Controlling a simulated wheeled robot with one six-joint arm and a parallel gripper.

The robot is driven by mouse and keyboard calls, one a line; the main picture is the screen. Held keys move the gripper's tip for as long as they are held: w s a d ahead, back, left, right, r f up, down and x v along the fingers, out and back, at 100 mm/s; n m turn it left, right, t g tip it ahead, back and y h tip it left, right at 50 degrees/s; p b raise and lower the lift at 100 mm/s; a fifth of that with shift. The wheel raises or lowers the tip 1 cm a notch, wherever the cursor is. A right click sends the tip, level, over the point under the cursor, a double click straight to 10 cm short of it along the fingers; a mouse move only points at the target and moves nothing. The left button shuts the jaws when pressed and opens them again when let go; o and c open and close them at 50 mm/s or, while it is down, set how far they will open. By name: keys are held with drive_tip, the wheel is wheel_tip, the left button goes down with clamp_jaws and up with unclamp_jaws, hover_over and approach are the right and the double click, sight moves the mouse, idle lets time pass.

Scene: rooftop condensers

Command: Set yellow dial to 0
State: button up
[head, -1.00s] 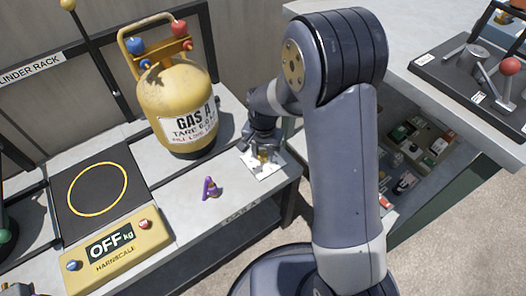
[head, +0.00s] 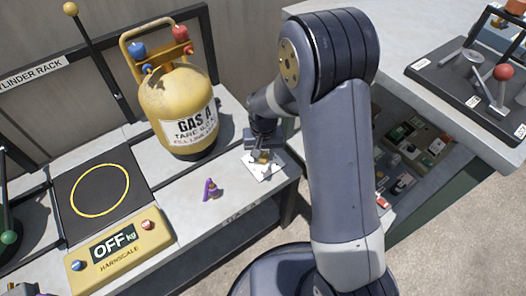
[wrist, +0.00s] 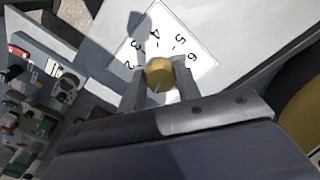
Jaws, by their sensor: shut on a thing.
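The yellow dial (wrist: 160,73) sits on a white square plate (wrist: 200,62) with black numerals; 2, 3, 4, 5 and 6 show in the wrist view. My gripper (wrist: 160,80) is shut on the dial, one finger on each side of it. A pale line on the dial's side faces the bottom of the wrist view. The 0 and the other near part of the scale are hidden behind my gripper. In the head view the dial (head: 264,156) shows just below my gripper (head: 262,152), on the plate (head: 263,170) at the bench's right end.
A yellow cylinder labelled GAS A (head: 180,110) stands close left of my gripper. A small purple object (head: 210,190) lies on the bench. A yellow scale unit reading OFF (head: 118,245) is further left. Shelves with small parts (head: 415,150) are at right.

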sight(264, 156)
drive_tip(key=shift+n+p, duration=0.35)
drive_tip(key=shift+n, duration=1.15)
drive_tip(key=o, duration=1)
drive_tip(key=shift+c, duration=0.2)
drive_tip(key=shift+r, duration=0.1)
wheel_tip(264, 156, up, 11)
drive_tip(key=p, duration=0.3)
drive_tip(key=shift+f, duration=0.2)
wheel_tip(264, 156, down, 11)
drive_tip(key=b, duration=0.3)
drive_tip(key=shift+r, duration=0.1)
